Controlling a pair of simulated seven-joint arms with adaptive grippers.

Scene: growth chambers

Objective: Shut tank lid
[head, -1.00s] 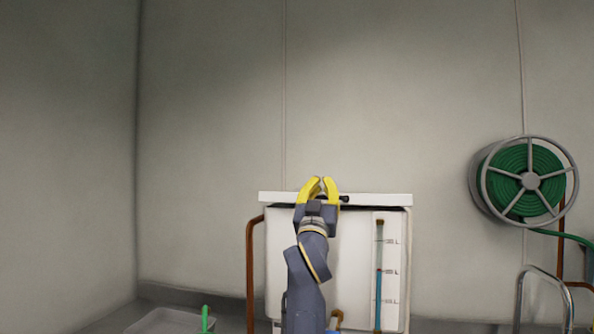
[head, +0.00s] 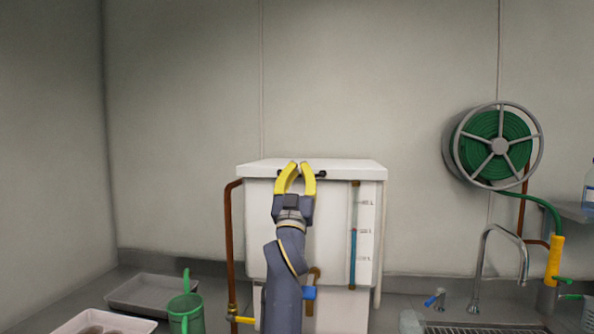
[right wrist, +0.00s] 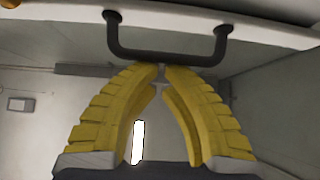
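The white tank (head: 325,225) stands against the back wall in the head view. Its white lid (head: 345,166) lies flat and level across the top, with no clear gap seen along the front edge. A dark handle (head: 320,174) on the lid's front is partly hidden by my right gripper. My right gripper (head: 299,165) points up in front of the lid, with its yellow fingertips almost together. In the right wrist view, the fingertips (right wrist: 161,68) meet just under the handle bar (right wrist: 165,57), with nothing seen between them. My left gripper is not in view.
A brown pipe (head: 229,240) runs down the tank's left side. Trays (head: 155,293) and a green watering can (head: 186,314) are at lower left.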

